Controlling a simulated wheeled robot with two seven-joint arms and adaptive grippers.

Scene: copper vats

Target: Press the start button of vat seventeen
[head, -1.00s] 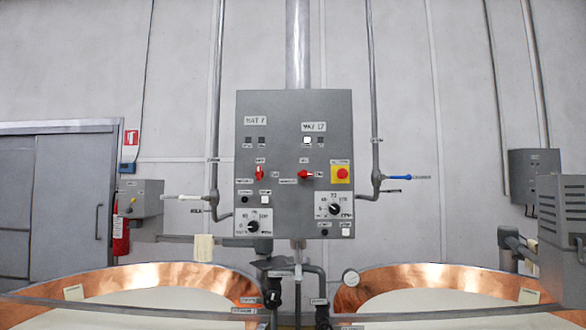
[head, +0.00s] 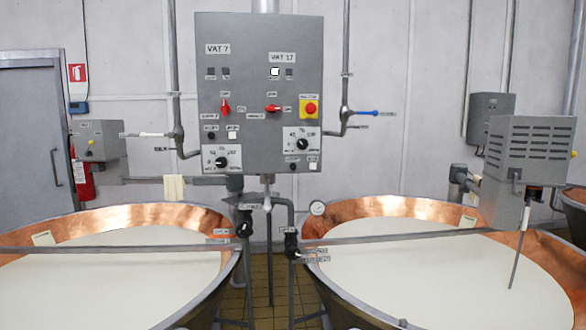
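A grey control panel (head: 258,115) hangs on the wall between two copper vats. Its left half is labelled VAT 7 (head: 217,49), its right half VAT 17 (head: 283,58). Under the VAT 17 label, the left of two small lamps (head: 275,72) is lit white. Below are a red switch (head: 272,108) turned sideways and a dial (head: 303,144). At the bottom right are a black button (head: 293,167) and a white button (head: 313,167); their small labels are unreadable. The VAT 7 half has its own black button (head: 211,135) and white button (head: 232,135). Neither gripper is in view.
A red emergency button (head: 310,109) on yellow sits at the panel's right. The left vat (head: 130,217) and right vat (head: 400,208), full of white liquid, stand below the panel. A blue-handled valve (head: 368,113) and a grey motor box (head: 535,150) are to the right.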

